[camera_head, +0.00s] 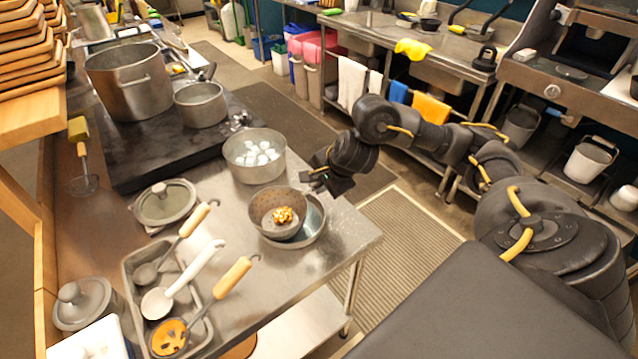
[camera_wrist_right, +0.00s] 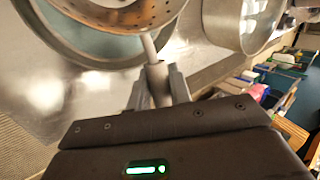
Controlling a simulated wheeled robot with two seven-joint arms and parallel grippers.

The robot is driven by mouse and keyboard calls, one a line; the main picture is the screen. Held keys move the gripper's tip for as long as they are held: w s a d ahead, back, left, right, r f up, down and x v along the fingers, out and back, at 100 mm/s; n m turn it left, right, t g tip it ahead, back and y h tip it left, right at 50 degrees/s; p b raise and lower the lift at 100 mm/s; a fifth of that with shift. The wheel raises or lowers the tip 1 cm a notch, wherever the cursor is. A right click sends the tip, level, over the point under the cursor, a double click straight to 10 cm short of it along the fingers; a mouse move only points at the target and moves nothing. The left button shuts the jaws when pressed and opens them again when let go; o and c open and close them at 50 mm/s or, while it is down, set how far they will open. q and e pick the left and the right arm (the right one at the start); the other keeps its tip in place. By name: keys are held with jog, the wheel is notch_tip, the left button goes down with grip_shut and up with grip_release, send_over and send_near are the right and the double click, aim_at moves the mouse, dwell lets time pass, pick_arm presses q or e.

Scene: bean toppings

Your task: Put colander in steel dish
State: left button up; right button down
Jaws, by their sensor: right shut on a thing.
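The colander (camera_head: 262,202) is a round perforated bowl with a small pile of golden beans (camera_head: 284,215) in it. It overlaps the shallow steel dish (camera_head: 318,232), set toward the dish's upper left; I cannot tell whether it touches the dish. My right gripper (camera_head: 318,184) is at the colander's far right side, shut on its handle. In the right wrist view the gripper (camera_wrist_right: 158,82) grips the pale handle (camera_wrist_right: 149,47), with the perforated colander (camera_wrist_right: 120,17) over the dish (camera_wrist_right: 90,52). My left gripper is out of view.
A steel bowl of white pieces (camera_head: 239,158) stands close behind the colander. A tray (camera_head: 134,272) with several ladles and a lidded pan (camera_head: 163,204) are to the left. Large pots (camera_head: 127,90) stand farther back. The table's right front corner is clear.

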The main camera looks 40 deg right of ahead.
jog(key=shift+f, duration=0.25)
jog(key=c, duration=1.7)
grip_release()
jog(key=shift+c, duration=0.2)
jog(key=o, duration=0.5)
jog(key=shift+c, duration=0.2)
jog(key=shift+r, duration=0.2)
jog(key=p+v, duration=0.5)
jog(key=v, duration=0.7)
jog(key=shift+p, duration=0.35)
